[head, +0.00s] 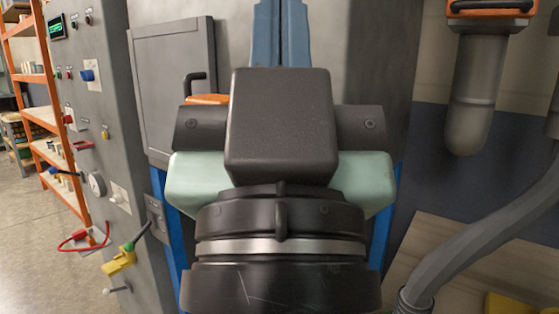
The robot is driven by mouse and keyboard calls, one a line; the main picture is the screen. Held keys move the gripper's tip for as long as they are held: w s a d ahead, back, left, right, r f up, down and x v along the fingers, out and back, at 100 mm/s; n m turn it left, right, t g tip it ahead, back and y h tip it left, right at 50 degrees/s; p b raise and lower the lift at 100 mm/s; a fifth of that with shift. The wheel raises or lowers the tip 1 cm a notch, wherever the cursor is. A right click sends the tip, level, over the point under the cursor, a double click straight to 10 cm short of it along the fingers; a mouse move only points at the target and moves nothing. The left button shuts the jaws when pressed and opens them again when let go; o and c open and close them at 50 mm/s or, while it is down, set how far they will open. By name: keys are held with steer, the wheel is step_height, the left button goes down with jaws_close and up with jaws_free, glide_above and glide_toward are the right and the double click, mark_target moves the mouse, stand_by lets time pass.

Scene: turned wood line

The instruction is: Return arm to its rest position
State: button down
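My arm fills the middle of the head view, with a large dark block above a black ringed joint that has a silver band. I see no gripper fingers, so I cannot tell where my gripper is or whether it holds anything. The arm stands in front of a grey machine (370,50) and hides much of it.
A grey control panel (93,110) with knobs and a yellow-green lever (120,260) stands at left. An orange shelf rack (45,115) is behind it. A grey hose (480,235) and a hanging duct (473,95) are at right. Open floor (35,240) shows at far left.

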step_height(320, 180, up, 23)
steer(key=p, duration=2)
steer(key=shift+f+p, duration=0.15)
steer(key=shift+p, duration=0.15)
steer(key=shift+a, duration=0.1)
